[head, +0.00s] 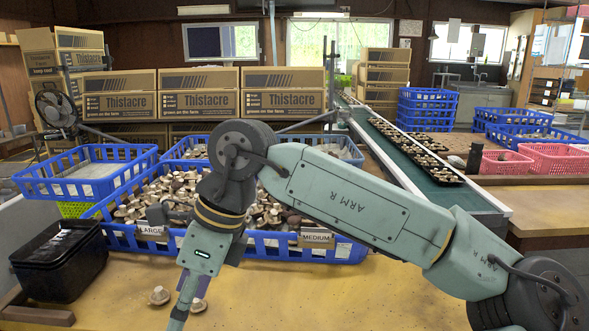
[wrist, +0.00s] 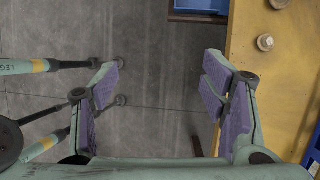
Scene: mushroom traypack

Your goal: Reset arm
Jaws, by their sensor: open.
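My gripper (wrist: 162,70) is open in the wrist view. Its two purple-padded fingers are wide apart, with only grey floor between them. The right finger is close to the edge of the yellow table (wrist: 248,80). In the head view my arm reaches in from the lower right and bends down at the front of the blue mushroom crate (head: 335,250). The gripper there points down at the bottom edge, and its fingertips are cut off. Loose mushrooms lie on the table beside it, one here (head: 158,295) and one here (head: 198,305).
A black box (head: 60,262) stands at the left front. The crate, full of mushrooms, carries LARGE (head: 152,233) and MEDIUM (head: 316,240) labels. A conveyor (head: 440,190) with dark mushroom trays runs behind my arm. Pink baskets (head: 552,158) stand at the right. The front right table is bare.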

